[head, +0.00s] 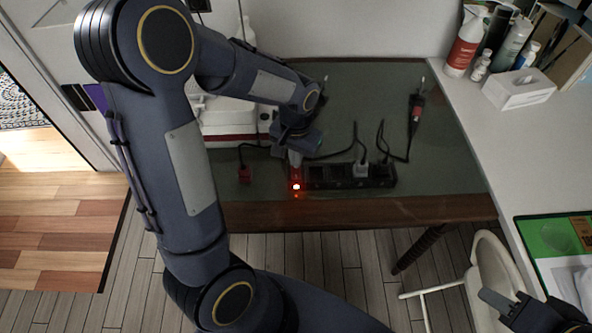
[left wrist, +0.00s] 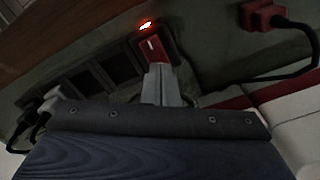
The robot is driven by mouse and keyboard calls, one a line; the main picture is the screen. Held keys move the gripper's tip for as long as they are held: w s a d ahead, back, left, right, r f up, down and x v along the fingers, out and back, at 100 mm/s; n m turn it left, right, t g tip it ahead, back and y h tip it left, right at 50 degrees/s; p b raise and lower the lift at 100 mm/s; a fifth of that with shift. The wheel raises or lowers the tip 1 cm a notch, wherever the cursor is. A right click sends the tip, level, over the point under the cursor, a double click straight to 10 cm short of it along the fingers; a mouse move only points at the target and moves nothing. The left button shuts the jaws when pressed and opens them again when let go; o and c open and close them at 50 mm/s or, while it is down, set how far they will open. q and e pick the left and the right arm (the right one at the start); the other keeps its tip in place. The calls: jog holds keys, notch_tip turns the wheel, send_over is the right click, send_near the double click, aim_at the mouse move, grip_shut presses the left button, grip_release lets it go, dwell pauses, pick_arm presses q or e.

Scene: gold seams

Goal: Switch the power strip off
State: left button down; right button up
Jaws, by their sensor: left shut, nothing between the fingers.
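The black power strip (head: 335,184) lies along the front part of the dark green table, and it also crosses the left wrist view (left wrist: 123,66). Its red switch (left wrist: 153,47) is at one end, with a glowing red light (head: 296,187) beside it. My left gripper (head: 295,160) points down at the switch end. In the left wrist view its shut, empty fingers (left wrist: 160,82) reach the switch's edge; whether they touch it I cannot tell. Part of my right gripper (head: 500,302) shows at the lower right, its jaws unclear.
A white plug (head: 361,169) and a black plug sit in the strip. A red plug (head: 244,174) lies to its left. A red-and-white case (head: 225,118) stands behind, partly hidden by my arm. A dark tool with a red part (head: 416,111) lies at the back right.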

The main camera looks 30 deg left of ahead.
pick_arm(q)
jog(key=shift+f+b, duration=0.4)
jog(key=shift+f, duration=0.15)
jog(key=shift+r+p, duration=2.95)
jog(key=shift+r, duration=0.6)
jog(key=s+d+r+t+h, duration=0.2)
jog(key=s+r, duration=0.3)
jog(key=s, duration=0.3)
jog(key=s+d+r+n+t+h, duration=0.1)
jog(key=s+d+r+t, duration=0.1)
jog(key=s+r, duration=0.4)
jog(key=s+t, duration=0.1)
jog(key=s, duration=0.2)
jog(key=shift+t+h, duration=0.3)
jog(key=shift+h, duration=0.1)
